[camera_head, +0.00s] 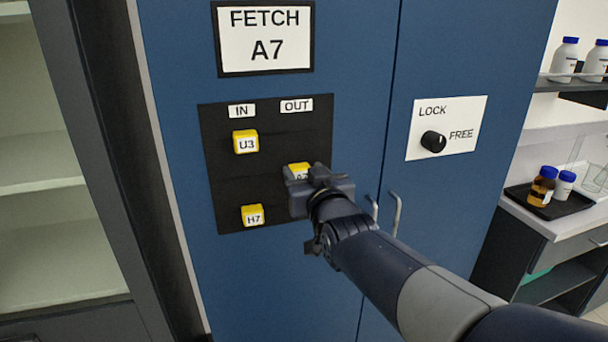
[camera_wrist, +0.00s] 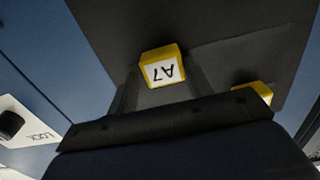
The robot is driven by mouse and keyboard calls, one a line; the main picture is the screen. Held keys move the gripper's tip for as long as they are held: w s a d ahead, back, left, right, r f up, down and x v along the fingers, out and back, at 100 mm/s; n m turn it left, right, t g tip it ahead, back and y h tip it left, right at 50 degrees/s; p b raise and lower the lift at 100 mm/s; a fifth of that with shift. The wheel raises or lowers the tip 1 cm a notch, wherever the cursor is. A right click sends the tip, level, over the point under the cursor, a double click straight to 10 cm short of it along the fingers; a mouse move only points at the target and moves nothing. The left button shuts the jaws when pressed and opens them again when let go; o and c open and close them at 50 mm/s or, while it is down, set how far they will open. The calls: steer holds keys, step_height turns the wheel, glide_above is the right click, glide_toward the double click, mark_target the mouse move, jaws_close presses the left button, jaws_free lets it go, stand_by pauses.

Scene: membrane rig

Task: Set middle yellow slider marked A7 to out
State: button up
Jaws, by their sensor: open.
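The middle yellow slider marked A7 (camera_head: 298,170) sits on the black panel (camera_head: 225,190), on the OUT side under the OUT label (camera_head: 297,105). In the head view my gripper (camera_head: 312,182) covers its lower part. The wrist view shows the A7 slider (camera_wrist: 163,67) upside down, just past and between my two open fingers (camera_wrist: 163,92). I cannot tell whether a finger touches it. The slider U3 (camera_head: 245,142) above and the slider H7 (camera_head: 252,215) below both sit on the left, under the IN label (camera_head: 241,111).
A FETCH A7 sign (camera_head: 264,38) is above the panel on the blue cabinet. To the right are a LOCK/FREE plate with a black knob (camera_head: 433,142) and door handles (camera_head: 396,212). A counter with a tray of bottles (camera_head: 541,187) stands at far right.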

steer(key=shift+o, duration=1.1)
steer(key=shift+s, duration=0.1)
steer(key=b+v, duration=0.2)
steer(key=v, duration=0.8)
steer(key=shift+s, duration=0.3)
steer(key=shift+w+r, duration=0.1)
steer(key=shift+p+x, duration=1)
steer(key=shift+x, duration=4.3)
